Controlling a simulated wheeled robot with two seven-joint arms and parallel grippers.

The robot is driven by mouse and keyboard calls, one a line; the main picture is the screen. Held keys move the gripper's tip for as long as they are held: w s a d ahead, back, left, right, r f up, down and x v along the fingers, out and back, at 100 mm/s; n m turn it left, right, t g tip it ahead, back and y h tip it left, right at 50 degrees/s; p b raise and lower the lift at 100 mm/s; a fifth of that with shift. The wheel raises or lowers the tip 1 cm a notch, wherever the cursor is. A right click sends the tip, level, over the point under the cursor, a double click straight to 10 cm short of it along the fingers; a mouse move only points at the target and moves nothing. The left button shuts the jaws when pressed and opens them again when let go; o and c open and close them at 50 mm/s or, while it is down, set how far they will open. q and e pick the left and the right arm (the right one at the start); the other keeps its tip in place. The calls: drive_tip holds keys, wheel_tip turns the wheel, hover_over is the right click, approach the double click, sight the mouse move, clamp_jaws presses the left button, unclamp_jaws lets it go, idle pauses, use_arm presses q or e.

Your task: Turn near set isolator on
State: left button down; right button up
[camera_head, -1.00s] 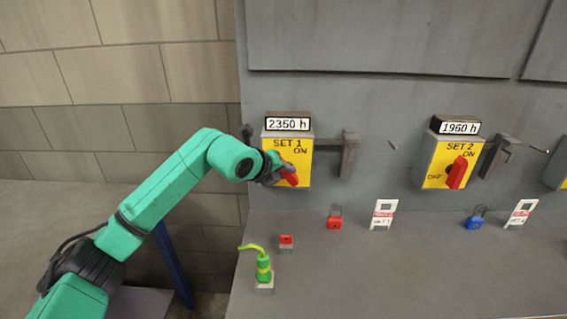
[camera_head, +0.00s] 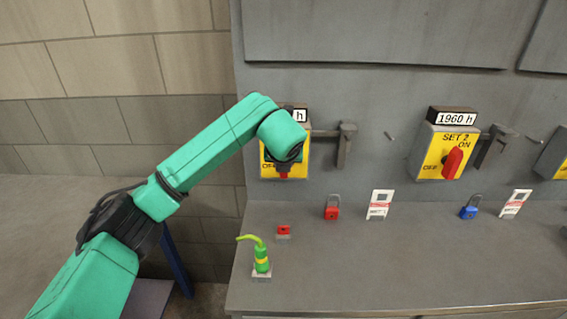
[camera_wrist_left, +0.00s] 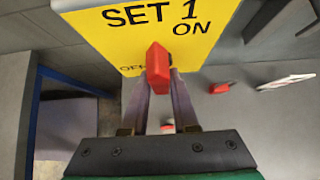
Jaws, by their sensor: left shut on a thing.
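The SET 1 isolator is a yellow box (camera_head: 266,169) on the grey panel, left of the SET 2 box. Its red handle (camera_wrist_left: 158,68) shows in the left wrist view between my fingertips, below the ON mark and beside a partly covered OFF mark. My left gripper (camera_wrist_left: 160,80) is shut on this handle. In the head view my wrist covers most of the SET 1 face, and only a small red part of the handle (camera_head: 283,175) shows below it. My right gripper is not in view.
The SET 2 isolator (camera_head: 428,165) has a red handle. On the ledge are a green-yellow plug-like item (camera_head: 261,260), a small red block (camera_head: 283,231), a red padlock (camera_head: 332,209), a blue padlock (camera_head: 469,210) and white tags (camera_head: 380,204). A bracket (camera_head: 345,145) juts out right of SET 1.

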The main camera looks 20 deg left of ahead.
use_arm(q)
drive_tip(key=shift+f, duration=0.15)
drive_tip(key=c, duration=0.7)
unclamp_jaws()
drive_tip(key=b+v, duration=0.4)
drive_tip(key=v, duration=1)
drive_tip(key=shift+s+r, duration=0.2)
drive_tip(key=shift+s, duration=0.05)
